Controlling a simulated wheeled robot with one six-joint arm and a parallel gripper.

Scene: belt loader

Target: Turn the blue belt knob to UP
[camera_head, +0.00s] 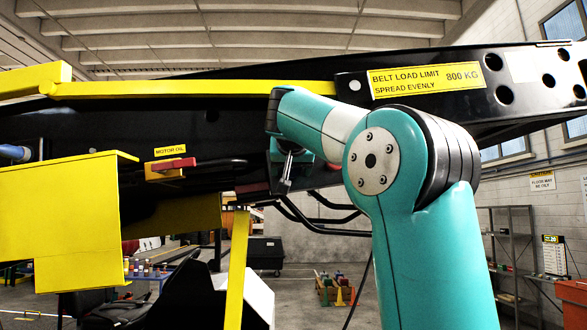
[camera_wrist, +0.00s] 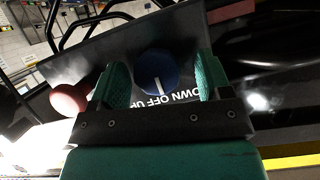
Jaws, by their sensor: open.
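The blue belt knob (camera_wrist: 152,66) is in the wrist view, round, on a dark panel (camera_wrist: 88,62). A white pointer line on it points down in the picture, toward OFF in the white lettering (camera_wrist: 155,101). The lettering is partly hidden by my gripper; "OWN OFF U" can be read. My gripper (camera_wrist: 161,77) is open, with one green finger on each side of the knob. A gap shows on both sides, so it does not grip the knob. In the head view my teal arm covers this area, and the knob is not seen.
A round red knob or button (camera_wrist: 70,98) sits just left of the left finger. A yellow box (camera_head: 70,215) stands at left.

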